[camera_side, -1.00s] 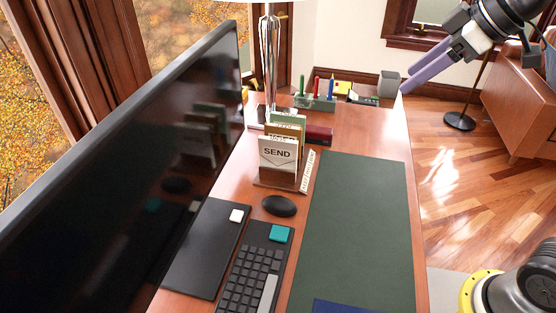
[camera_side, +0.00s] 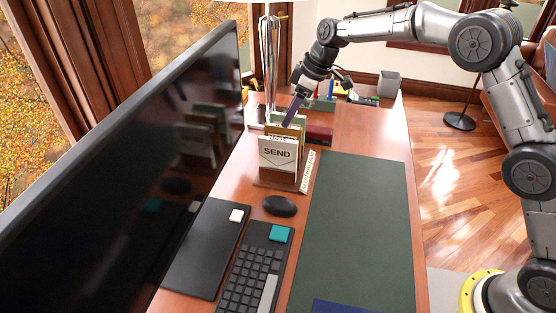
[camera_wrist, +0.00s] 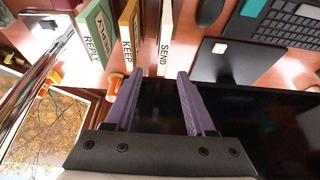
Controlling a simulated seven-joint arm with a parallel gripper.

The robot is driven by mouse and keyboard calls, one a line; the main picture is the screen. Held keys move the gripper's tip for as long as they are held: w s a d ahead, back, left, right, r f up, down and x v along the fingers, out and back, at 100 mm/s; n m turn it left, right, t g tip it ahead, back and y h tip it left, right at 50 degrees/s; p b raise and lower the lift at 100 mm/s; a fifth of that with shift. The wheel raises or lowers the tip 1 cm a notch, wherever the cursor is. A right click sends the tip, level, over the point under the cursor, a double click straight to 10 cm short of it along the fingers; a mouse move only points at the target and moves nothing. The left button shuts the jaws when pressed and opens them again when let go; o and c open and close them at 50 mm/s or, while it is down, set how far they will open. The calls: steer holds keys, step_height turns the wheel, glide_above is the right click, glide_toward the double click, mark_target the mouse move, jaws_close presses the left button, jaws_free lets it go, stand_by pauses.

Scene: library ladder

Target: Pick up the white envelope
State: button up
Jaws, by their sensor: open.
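The white envelope (camera_side: 277,165), marked SEND with a V-shaped flap line, stands upright in the front slot of a wooden sorter (camera_side: 275,184) on the desk. In the wrist view its top edge with the word SEND (camera_wrist: 165,42) points toward my jaws. My gripper (camera_side: 293,110) is over the back part of the sorter, near the tops of the cards. In the wrist view my gripper (camera_wrist: 160,74) is open, and the end of the SEND strip lies between its fingertips in the picture. I see nothing held. I cannot tell the height gap.
A yellow KEEP card (camera_wrist: 131,35) and a green REPLY card (camera_wrist: 97,36) stand behind the envelope. The monitor (camera_side: 130,150) is close on the left. A lamp (camera_side: 269,60) and pen holder (camera_side: 316,103) stand behind.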

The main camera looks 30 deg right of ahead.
mark_target(274, 150)
steer(key=x, duration=0.8)
steer(key=shift+s+f, duration=0.1)
steer(key=shift+s+x, duration=0.15)
steer(key=shift+x, duration=1.15)
steer(key=shift+s+x, duration=0.2)
steer(key=shift+x, duration=1.1)
steer(key=shift+f, duration=0.35)
jaws_close()
